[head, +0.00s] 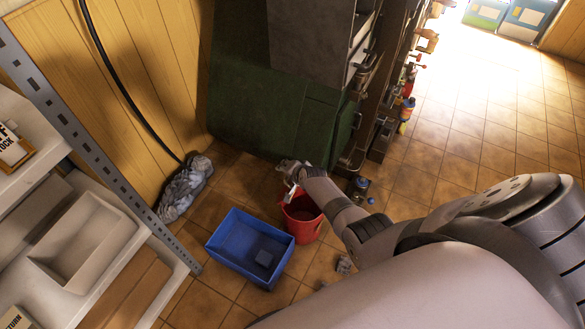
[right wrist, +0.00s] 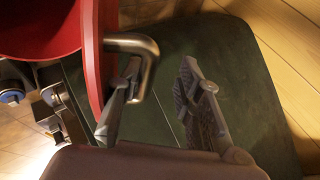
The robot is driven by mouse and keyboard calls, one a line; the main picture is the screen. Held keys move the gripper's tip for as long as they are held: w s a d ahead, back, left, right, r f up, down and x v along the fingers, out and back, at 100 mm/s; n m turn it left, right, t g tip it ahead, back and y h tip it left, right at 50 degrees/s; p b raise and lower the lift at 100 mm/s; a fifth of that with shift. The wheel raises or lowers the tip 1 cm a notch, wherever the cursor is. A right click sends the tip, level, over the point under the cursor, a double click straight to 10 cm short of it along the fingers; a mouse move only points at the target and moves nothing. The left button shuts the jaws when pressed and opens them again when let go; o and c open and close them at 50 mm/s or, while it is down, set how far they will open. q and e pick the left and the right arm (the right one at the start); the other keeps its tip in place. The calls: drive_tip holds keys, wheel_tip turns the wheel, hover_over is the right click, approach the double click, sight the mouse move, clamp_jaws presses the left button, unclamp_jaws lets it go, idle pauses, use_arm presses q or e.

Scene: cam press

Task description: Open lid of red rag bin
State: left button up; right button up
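The red rag bin (head: 304,228) stands on the tiled floor right of the blue crate, and its dark red inside shows from above. In the right wrist view a red panel (right wrist: 92,50), apparently the lid, shows nearly edge-on beside the bin's round rim. A bent metal handle (right wrist: 147,48) sticks out from this panel. My right gripper (head: 291,167) is at the bin's far edge. In the wrist view its fingers (right wrist: 162,92) are apart, with the left finger close beside the handle; I cannot tell whether they touch. My left gripper is not in view.
The blue crate (head: 228,246) holds a small dark block. A grey rag bundle (head: 185,187) lies by the wood wall. A dark green panel (head: 245,100) and a workbench with tools stand behind the bin. A shelf (head: 85,235) stands at left. Open floor lies at right.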

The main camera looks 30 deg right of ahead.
drive_tip(key=shift+o, duration=0.5)
drive_tip(key=shift+w+a, duration=0.5)
drive_tip(key=shift+a, duration=0.05)
drive_tip(key=shift+f, duration=0.1)
drive_tip(key=shift+c, duration=0.2)
drive_tip(key=shift+s+f, duration=0.1)
drive_tip(key=shift+s, duration=0.1)
drive_tip(key=shift+d, duration=0.2)
